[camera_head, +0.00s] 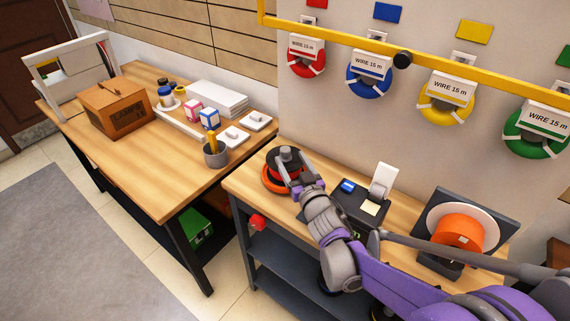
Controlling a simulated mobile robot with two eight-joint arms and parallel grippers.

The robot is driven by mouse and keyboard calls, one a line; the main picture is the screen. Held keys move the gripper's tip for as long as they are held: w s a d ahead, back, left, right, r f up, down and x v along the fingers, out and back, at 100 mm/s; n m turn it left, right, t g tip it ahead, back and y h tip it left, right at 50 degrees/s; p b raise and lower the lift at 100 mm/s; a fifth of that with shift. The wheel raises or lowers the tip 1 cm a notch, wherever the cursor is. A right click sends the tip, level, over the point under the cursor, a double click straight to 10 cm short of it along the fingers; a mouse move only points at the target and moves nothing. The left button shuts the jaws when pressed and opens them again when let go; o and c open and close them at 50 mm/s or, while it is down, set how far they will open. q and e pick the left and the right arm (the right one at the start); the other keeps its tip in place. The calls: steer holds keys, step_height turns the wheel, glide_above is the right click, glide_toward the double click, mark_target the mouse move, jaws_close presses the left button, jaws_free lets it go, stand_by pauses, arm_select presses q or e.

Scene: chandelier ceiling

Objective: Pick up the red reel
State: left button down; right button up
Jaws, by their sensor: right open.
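A red-orange reel (271,183) lies on the left end of the wooden workbench, with a black round part on top. My right gripper (291,170) is over the right side of this reel, with its fingers by the black part. It is open and hides some of the reel; whether it touches the reel I cannot tell. A red wire coil (305,68) labelled "WIRE 15 m" hangs on the wall above. My left gripper is not in view.
Right of the gripper is a black device (358,208) with a white upright part. An orange spool (457,232) stands at the right. Blue (369,84), yellow (445,108) and green (536,139) coils hang under a yellow rail. A cluttered table (165,185) stands left.

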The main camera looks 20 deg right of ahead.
mark_target(287, 152)
steer(key=w, duration=0.5)
steer(key=shift+w+a, duration=0.2)
steer(key=shift+w, duration=0.15)
jaws_close()
stand_by(1.1)
